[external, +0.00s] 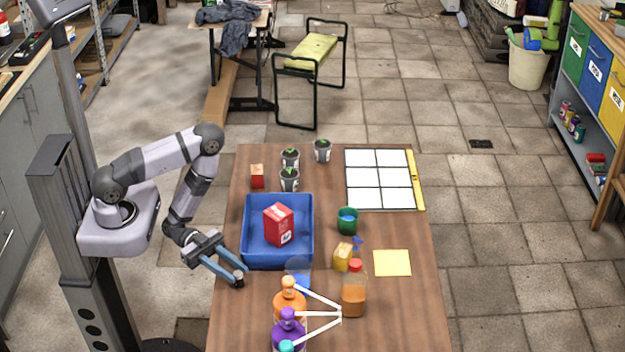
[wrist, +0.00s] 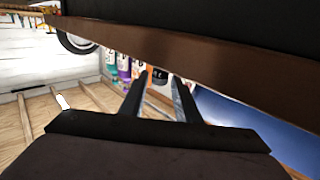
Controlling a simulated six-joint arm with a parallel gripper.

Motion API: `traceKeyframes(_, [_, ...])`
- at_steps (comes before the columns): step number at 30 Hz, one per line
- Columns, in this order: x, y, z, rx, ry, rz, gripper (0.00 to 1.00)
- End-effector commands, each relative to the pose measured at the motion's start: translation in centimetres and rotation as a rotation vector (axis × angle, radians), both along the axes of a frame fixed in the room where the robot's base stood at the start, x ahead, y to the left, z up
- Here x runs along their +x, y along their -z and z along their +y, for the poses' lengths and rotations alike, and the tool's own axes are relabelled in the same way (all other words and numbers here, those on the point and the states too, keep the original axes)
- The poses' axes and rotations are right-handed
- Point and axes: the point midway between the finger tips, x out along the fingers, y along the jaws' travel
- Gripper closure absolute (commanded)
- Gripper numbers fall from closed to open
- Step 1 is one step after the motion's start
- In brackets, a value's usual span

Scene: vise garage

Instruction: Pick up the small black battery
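The small black battery (external: 239,280) stands near the left edge of the wooden table, just in front of the blue bin. It is a small dark cylinder with a lighter top. My gripper (external: 238,276) reaches down to it from the left, with its blue-grey fingers on either side of it. In the wrist view, the fingers of my gripper (wrist: 159,88) are apart, with the dark battery (wrist: 159,77) between their far ends. Whether either finger touches it is too small to tell.
The blue bin (external: 246,234) with a red box (external: 278,225) is right beside the gripper. Orange (external: 290,300) and purple (external: 290,330) bottles stand to the front right. A green cup (external: 347,220) and yellow note (external: 392,263) are further right. The table's left edge is close.

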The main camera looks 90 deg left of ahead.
Motion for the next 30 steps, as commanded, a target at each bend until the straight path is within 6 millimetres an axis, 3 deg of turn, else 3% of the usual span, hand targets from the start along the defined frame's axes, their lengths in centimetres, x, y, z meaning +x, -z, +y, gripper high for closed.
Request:
traceKeyframes(17, [1.4,-0.1,-1.4,0.0,0.004,-0.004,0.71])
traceKeyframes(30, [4.4,-0.2,-4.0,-0.001,0.004,-0.004,0.71])
